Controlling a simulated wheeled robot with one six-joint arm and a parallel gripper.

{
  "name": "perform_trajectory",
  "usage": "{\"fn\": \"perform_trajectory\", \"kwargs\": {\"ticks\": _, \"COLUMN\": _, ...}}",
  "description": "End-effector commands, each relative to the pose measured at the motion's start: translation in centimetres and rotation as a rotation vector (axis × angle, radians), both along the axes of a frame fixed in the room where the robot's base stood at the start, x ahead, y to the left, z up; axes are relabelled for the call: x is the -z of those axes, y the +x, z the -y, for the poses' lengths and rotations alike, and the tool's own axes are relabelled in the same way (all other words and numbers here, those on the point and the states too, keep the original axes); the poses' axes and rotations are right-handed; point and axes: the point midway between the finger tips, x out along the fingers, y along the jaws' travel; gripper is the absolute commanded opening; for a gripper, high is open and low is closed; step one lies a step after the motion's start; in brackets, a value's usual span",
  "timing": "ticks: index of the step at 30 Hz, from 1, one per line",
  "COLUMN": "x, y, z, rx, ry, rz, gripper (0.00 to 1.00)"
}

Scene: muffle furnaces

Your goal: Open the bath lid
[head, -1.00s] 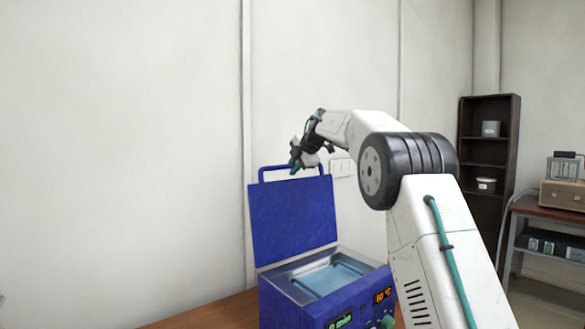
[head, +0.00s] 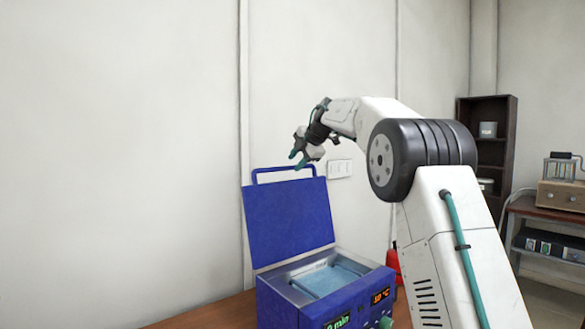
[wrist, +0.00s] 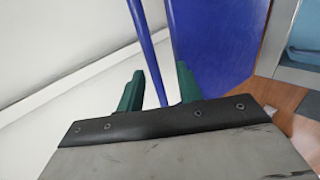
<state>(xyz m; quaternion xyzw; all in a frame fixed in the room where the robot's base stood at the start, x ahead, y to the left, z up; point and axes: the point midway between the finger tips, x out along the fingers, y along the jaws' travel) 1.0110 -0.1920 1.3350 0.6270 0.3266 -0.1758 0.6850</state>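The blue bath (head: 300,310) stands on a wooden bench with its lid (head: 290,220) raised steeply, and the water basin inside is uncovered. The lid's looped blue handle (head: 284,170) is at its top edge. My gripper (head: 298,159) is just above and beside the right part of the handle. In the wrist view, its green fingers (wrist: 157,88) are apart. The handle bar (wrist: 149,45) shows in the gap between them, seemingly beyond the tips, with the lid (wrist: 215,40) to its right. I cannot tell whether a finger touches the handle.
A red object (head: 393,265) stands behind the bath's right side, partly hidden by my arm. A dark shelf (head: 493,150) and a side table (head: 540,211) with equipment are at the right. The wall left of the lid is bare.

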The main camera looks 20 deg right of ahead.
Motion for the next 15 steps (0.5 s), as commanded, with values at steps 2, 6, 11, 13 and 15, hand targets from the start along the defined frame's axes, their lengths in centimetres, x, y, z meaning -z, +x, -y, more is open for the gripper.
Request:
{"fn": "perform_trajectory", "kwargs": {"ticks": 2, "x": -0.9, "y": -1.0, "z": 0.3, "rx": 0.001, "ry": 0.000, "rz": 0.000, "gripper": 0.36}}
{"fn": "perform_trajectory", "kwargs": {"ticks": 6, "x": -1.8, "y": -2.0, "z": 0.6, "rx": 0.001, "ry": 0.000, "rz": 0.000, "gripper": 0.36}}
{"fn": "perform_trajectory", "kwargs": {"ticks": 11, "x": -2.1, "y": -2.3, "z": 0.6, "rx": 0.001, "ry": 0.000, "rz": -0.001, "gripper": 0.36}}
{"fn": "perform_trajectory", "kwargs": {"ticks": 13, "x": -2.1, "y": -2.3, "z": 0.6, "rx": 0.001, "ry": 0.000, "rz": -0.001, "gripper": 0.36}}
{"fn": "perform_trajectory", "kwargs": {"ticks": 15, "x": -2.1, "y": -2.3, "z": 0.6, "rx": 0.001, "ry": 0.000, "rz": -0.001, "gripper": 0.36}}
